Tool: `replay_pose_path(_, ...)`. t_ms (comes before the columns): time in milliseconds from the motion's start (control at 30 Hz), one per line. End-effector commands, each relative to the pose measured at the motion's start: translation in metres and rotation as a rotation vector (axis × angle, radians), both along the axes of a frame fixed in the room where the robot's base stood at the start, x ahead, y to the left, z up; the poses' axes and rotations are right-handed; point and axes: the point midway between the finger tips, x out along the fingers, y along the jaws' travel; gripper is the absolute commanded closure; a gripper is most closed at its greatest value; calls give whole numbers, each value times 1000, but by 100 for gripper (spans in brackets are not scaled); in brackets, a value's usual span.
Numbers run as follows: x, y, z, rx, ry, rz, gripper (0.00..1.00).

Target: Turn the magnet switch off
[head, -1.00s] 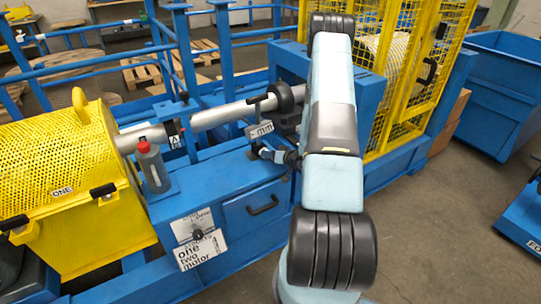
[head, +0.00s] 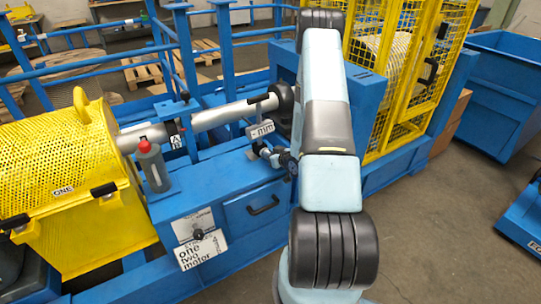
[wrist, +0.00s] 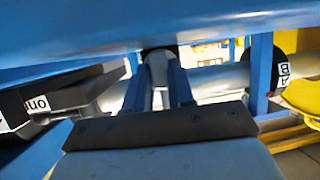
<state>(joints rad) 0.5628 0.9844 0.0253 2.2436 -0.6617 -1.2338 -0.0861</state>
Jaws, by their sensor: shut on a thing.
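My gripper (wrist: 158,92) reaches in under a blue beam, its two blue fingers close together. They are shut on a small grey piece with a dark end (wrist: 158,68), which looks like the magnet switch; its setting cannot be read. In the head view my gripper (head: 272,155) is small and partly hidden by my arm, just below a white plate marked "mm" (head: 261,129) by the shaft. A black block with a partly readable, upside-down white label (wrist: 35,104) is at the left of the wrist view.
A silver shaft (head: 222,115) runs behind my gripper to a yellow mesh guard (head: 65,155). A grey bottle with a red cap (head: 152,167) stands on the blue frame (head: 185,203). A yellow cage (head: 405,85) stands right of my arm.

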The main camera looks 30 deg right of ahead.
Motion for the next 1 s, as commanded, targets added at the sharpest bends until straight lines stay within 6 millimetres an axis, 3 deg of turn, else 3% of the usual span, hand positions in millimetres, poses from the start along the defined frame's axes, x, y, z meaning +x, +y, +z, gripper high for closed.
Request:
replay_pose_path(300,-1,2,-2,-4,3,4,100)
replay_pose_path(333,-1,2,-2,-4,3,4,75)
replay_pose_path(400,-1,2,-1,-4,3,4,70)
replay_pose_path(767,-8,-1,2,-5,2,0,70)
replay_pose_path(1000,-44,-7,17,-5,3,-3,70)
